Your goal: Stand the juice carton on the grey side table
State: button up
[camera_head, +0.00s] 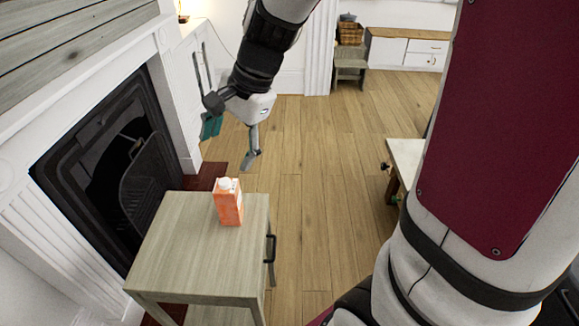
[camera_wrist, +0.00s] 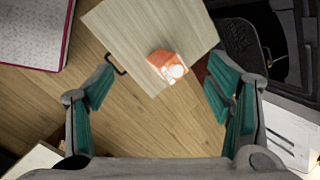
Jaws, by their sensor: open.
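The orange juice carton (camera_head: 228,202) with a white cap stands upright on the grey side table (camera_head: 180,250), near its far right corner. In the wrist view the carton (camera_wrist: 167,66) is seen from above on the table top (camera_wrist: 140,30), close to the table's edge. My gripper (camera_head: 232,142) is open and empty. It is in the air above and beyond the carton, apart from it. In the wrist view its teal finger pads (camera_wrist: 160,105) are spread wide, with the carton beyond them and nothing between them.
A white fireplace with a dark metal screen (camera_head: 150,185) stands left of the table. A black handle (camera_head: 271,248) sticks out from the table's right side. A pale table (camera_head: 405,155) stands at right. A stool with a basket (camera_head: 350,55) and white cabinet (camera_head: 408,50) are at the back. Wooden floor between is clear.

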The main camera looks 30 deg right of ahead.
jog(key=s+d+r+n+t+h, duration=0.1)
jog(key=s+r+n+h, duration=0.1)
jog(key=s+n, duration=0.5)
jog(key=s+r+n+h, duration=0.1)
jog(key=s+r+n, duration=0.3)
jog(key=s+n, duration=0.3)
jog(key=s, duration=0.4)
jog(key=shift+s+d+r+t+h, duration=0.25)
jog(key=shift+s+d+t+h, duration=0.05)
jog(key=shift+d+t+h, duration=0.1)
